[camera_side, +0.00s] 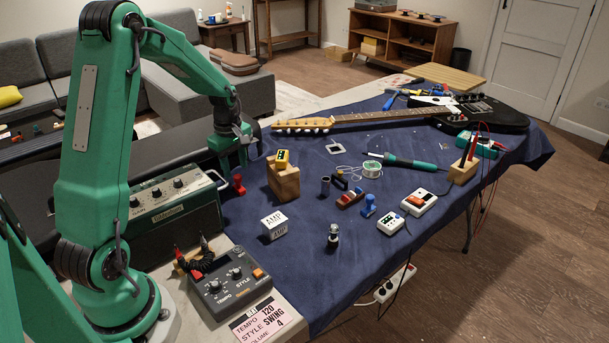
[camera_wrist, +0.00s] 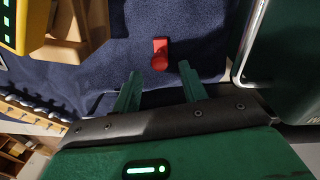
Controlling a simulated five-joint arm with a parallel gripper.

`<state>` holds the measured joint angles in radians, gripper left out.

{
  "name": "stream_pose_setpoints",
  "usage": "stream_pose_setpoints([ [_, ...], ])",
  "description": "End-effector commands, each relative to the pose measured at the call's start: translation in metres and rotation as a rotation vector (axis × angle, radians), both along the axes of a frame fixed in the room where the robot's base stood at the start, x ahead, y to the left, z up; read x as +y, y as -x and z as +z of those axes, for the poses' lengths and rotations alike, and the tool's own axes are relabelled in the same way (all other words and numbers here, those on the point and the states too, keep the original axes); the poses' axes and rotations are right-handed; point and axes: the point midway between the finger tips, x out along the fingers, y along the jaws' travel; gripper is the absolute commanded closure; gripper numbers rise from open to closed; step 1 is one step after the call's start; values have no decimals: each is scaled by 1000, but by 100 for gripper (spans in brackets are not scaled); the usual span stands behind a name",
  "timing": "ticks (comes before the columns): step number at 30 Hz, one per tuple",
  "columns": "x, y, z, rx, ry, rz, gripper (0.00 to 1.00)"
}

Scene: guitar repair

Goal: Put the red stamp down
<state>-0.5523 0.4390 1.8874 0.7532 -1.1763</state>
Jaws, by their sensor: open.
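The red stamp (camera_side: 238,184) stands upright on the dark blue cloth (camera_side: 330,262) in the side view, between the green amplifier and the wooden block. It also shows in the wrist view (camera_wrist: 160,54), just beyond the fingertips. My gripper (camera_side: 232,160) is above and close beside the stamp. In the wrist view my gripper (camera_wrist: 160,75) has its two green fingers apart, with nothing between them. The stamp looks clear of both fingers.
A wooden block (camera_side: 284,180) with a yellow device (camera_side: 282,158) on it stands just right of the stamp. The green amplifier (camera_side: 172,218) is close on the left. A white AMP cube (camera_side: 274,225) and a blue stamp (camera_side: 369,206) stand farther right. Cloth between them is clear.

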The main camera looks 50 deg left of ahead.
Motion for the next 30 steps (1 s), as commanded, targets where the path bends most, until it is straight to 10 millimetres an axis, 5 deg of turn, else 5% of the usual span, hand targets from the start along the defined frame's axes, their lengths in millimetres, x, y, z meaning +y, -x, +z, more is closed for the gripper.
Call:
stream_pose_setpoints([
  [13, -5, 2, 65, -1, 0, 0, 57],
  [30, -6, 2, 74, 1, 1, 0, 57],
])
